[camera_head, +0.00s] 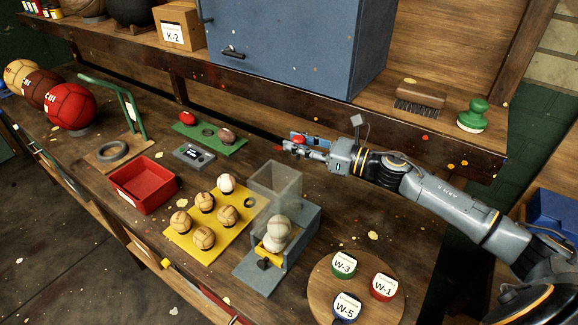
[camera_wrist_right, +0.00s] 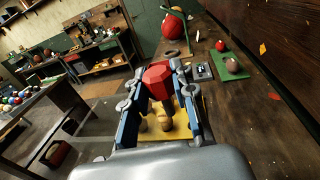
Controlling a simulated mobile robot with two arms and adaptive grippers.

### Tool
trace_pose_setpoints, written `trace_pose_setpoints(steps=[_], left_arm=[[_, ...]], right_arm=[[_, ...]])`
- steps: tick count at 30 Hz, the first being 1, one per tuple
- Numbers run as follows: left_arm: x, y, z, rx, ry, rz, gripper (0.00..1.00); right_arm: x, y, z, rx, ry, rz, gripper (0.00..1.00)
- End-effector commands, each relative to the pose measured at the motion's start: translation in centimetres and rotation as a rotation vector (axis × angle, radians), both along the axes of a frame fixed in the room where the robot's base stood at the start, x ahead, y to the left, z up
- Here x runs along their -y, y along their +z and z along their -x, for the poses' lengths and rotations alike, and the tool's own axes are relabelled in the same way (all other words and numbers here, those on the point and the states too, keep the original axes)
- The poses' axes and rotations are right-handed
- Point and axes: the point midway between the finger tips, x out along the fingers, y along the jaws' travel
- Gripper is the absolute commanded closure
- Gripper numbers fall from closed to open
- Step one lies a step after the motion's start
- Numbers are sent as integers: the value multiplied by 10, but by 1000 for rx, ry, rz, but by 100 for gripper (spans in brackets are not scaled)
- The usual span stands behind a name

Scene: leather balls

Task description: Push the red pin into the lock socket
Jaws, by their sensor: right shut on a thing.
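My right gripper (camera_head: 290,146) comes in from the right, above the back part of the bench. It is shut on the red pin (camera_head: 299,140), which is small and partly covered by the fingers. In the right wrist view the pin's faceted red head (camera_wrist_right: 157,77) sits between the two blue-padded fingers (camera_wrist_right: 158,92). No part is clearly recognisable as the lock socket. A blue-grey fixture (camera_head: 303,222) with a clear box (camera_head: 275,180), a yellow part and a pale ball (camera_head: 279,228) stands in front of the gripper, apart from it. My left gripper is not in view.
A yellow board (camera_head: 210,248) with several tan balls, a red tray (camera_head: 142,185), a green holder (camera_head: 205,139) and a small grey device (camera_head: 194,155) lie to the left. A round wooden board (camera_head: 325,290) with labelled discs is at the front. A blue cabinet (camera_head: 290,50) stands behind.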

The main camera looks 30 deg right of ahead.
Motion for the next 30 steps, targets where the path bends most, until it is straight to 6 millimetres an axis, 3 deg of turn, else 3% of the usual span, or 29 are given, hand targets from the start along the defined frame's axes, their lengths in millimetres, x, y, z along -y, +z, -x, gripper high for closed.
trace_pose_setpoints(steps=[1, 6, 15, 30], left_arm=[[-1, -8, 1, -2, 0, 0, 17], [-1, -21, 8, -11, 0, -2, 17], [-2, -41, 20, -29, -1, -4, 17], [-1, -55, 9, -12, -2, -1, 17]], right_arm=[[0, -13, 0, -2, -2, -2, 100], [0, -44, 0, -2, -1, -3, 100], [0, -91, 1, 0, -2, -2, 100], [-1, -119, 2, 0, -1, -1, 100]])
